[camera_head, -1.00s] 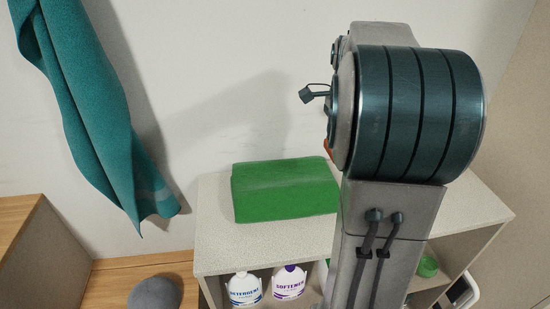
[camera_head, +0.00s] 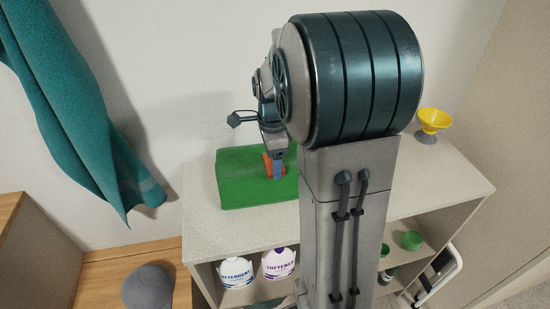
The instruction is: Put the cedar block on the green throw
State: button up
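The green throw (camera_head: 235,186) lies folded as a thick pad on top of the pale shelf unit, left of my arm. My gripper (camera_head: 273,170) is at the throw's right part, partly hidden behind my arm. A blue-grey fingertip shows there, with an orange piece beside it. I cannot tell whether the orange piece is the cedar block or part of my gripper, nor whether it touches the throw. No other cedar block is visible.
The speckled shelf top (camera_head: 215,235) is bare in front of the throw. A yellow funnel-like cup (camera_head: 433,120) stands at its back right. Below are a detergent bottle (camera_head: 236,272), a softener bottle (camera_head: 279,264) and green cups (camera_head: 411,240). A teal cloth (camera_head: 75,110) hangs at left.

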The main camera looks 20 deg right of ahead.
jog(key=shift+s+a+f, duration=0.15)
jog(key=shift+a+f, duration=0.15)
jog(key=shift+f, duration=0.15)
jog(key=shift+f, duration=0.1)
jog(key=shift+f, duration=0.15)
jog(key=o, duration=1)
jog(key=shift+c, duration=0.2)
